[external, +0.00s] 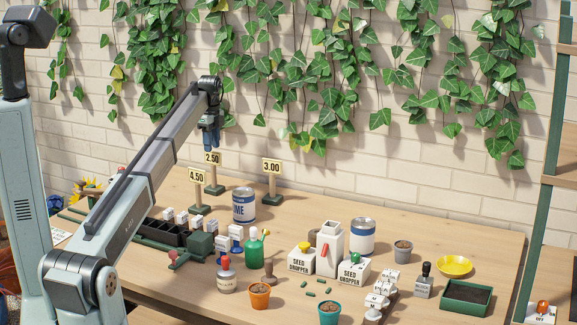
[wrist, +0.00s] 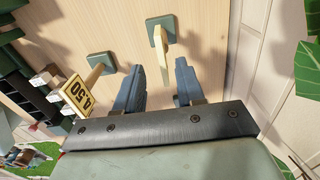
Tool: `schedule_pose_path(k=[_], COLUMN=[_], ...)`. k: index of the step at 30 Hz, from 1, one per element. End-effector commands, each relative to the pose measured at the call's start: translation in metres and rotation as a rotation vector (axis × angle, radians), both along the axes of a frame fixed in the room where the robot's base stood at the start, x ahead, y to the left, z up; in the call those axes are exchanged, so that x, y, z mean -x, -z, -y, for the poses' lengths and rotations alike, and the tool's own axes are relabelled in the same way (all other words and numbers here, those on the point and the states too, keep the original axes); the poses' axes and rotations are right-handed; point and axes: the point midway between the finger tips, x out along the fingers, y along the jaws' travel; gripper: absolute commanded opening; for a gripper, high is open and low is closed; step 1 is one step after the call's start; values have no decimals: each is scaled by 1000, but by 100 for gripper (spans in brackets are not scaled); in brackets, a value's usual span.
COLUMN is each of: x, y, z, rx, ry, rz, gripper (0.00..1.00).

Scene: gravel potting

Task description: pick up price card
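Three cream price cards stand on posts with green bases: 4.50 (external: 197,177), 2.50 (external: 212,158) and 3.00 (external: 271,166). My gripper (external: 211,146) points down just above the 2.50 card in the external view. In the wrist view, my two blue fingers (wrist: 160,68) are apart. A card stand's green base (wrist: 153,30) lies beyond them, with its cream card or post (wrist: 160,50) seen nearly edge-on in line with the gap. I see no contact with either finger. The 4.50 card (wrist: 77,97) is left of the fingers.
A black seedling tray (external: 165,232) and white blocks lie in front. White seed dropper boxes, pots and bottles fill the middle of the bench. The ivy-covered brick wall rises behind.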

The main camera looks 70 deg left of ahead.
Motion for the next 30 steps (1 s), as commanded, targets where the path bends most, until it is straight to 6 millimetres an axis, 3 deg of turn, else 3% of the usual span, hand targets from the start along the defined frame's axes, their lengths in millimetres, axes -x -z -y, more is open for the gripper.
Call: schedule_pose_path(k=[9, 18, 30], x=[-2, -2, -2], y=[39, 45, 45], z=[-2, -2, -2], rx=[1, -1, -1], ry=[0, 0, 0], rz=[-1, 0, 1], gripper=[38, 38, 1])
